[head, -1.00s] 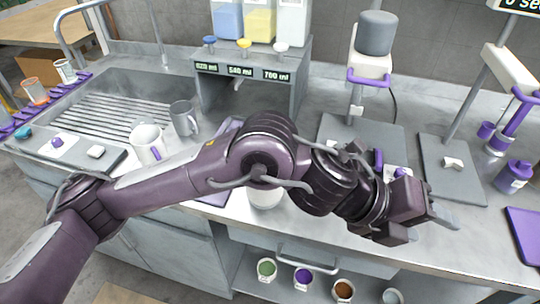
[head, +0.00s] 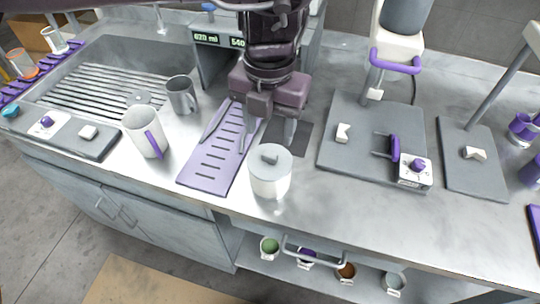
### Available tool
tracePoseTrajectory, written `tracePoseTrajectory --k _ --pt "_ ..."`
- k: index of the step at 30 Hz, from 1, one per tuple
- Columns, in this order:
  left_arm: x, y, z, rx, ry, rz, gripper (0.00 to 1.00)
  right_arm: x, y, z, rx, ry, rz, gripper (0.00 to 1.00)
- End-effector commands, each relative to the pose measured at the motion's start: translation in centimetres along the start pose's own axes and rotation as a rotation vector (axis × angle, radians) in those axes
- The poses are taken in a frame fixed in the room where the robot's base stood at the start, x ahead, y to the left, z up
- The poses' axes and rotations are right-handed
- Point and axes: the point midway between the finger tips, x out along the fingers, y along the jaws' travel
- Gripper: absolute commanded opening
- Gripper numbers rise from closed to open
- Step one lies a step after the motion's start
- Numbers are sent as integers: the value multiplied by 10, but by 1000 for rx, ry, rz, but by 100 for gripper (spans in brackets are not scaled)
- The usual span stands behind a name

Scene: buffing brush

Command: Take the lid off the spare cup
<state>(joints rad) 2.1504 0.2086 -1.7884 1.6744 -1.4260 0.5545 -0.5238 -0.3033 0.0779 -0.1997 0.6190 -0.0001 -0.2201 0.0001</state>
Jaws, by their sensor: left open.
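A white cup (head: 270,184) with a pale grey lid (head: 280,162) stands upright on the counter near the middle. The lid sits on the cup and has a small grey knob on top. My left gripper (head: 270,136) points down just behind the lidded cup in the picture, with its fingers apart and nothing visible between them. It looks apart from the lid, though its exact height is hard to tell. My right gripper is not in view.
A purple slotted mat (head: 207,172) lies left of the cup. A white pitcher with a purple handle (head: 140,133) and a grey mug (head: 181,96) stand farther left, by the sink (head: 85,95). A grey machine base (head: 360,120) is at right. The counter before the cup is clear.

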Motion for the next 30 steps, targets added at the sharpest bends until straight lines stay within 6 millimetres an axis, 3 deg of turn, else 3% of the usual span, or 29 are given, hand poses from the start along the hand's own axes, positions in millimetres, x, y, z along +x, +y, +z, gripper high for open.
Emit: tracePoseTrajectory --k 10,19,30 --pt "46 -4 -5 2 1 0 53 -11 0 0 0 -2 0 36" --pt "53 -5 -5 1 -2 -1 53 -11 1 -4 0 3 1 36" --pt "52 -5 -4 1 -2 -1 6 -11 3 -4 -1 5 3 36"
